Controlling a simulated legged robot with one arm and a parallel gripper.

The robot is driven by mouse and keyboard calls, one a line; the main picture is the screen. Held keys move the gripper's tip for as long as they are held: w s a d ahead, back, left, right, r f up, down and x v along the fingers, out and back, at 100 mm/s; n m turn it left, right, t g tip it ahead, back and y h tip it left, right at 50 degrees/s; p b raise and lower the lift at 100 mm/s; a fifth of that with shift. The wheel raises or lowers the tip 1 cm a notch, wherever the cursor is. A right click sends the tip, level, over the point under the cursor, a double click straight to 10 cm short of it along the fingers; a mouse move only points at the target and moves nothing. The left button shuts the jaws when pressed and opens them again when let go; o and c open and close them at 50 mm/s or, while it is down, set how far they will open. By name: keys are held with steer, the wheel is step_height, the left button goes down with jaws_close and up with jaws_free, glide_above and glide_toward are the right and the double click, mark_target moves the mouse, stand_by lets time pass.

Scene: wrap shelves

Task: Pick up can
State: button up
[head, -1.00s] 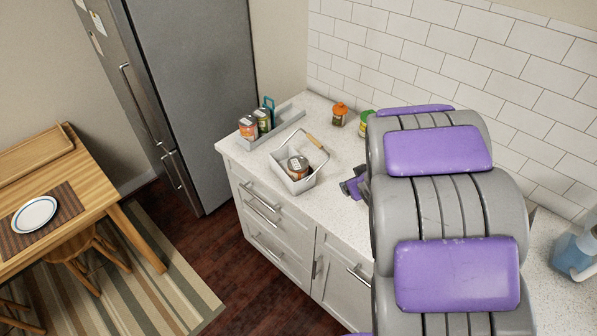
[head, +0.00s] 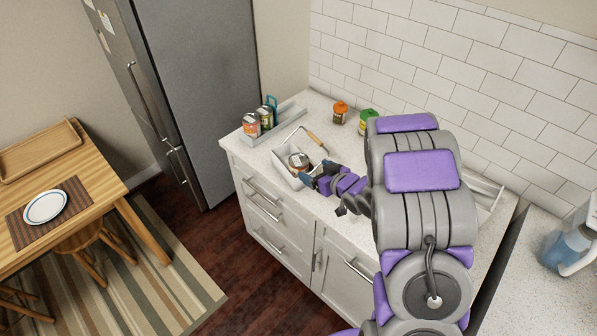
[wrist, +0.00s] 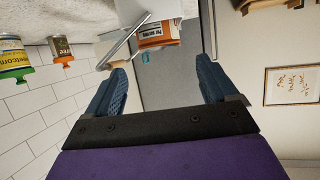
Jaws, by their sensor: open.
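Two more cans, one orange (head: 251,124) and one green (head: 266,118), stand in a grey tray (head: 288,111) farther back.
The basket's wood-gripped handle (head: 316,138) leans over its back side. An orange-lidded jar (head: 339,113) and a green-lidded jar (head: 365,121) stand near the tiled wall. A fridge (head: 195,85) is at the left. A blue spray bottle (head: 566,247) is at the right.

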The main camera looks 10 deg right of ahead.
mark_target(302, 163)
steer(key=x, duration=0.5)
steer(key=shift+w+a+b, duration=0.1)
steer(key=shift+w+b, duration=0.25)
steer(key=shift+w, duration=0.05)
steer(key=b+x, duration=0.1)
steer(key=x, duration=0.4)
steer(key=shift+f, duration=0.1)
steer(key=shift+c, duration=0.2)
steer(key=c, duration=0.9)
steer(key=shift+c, duration=0.2)
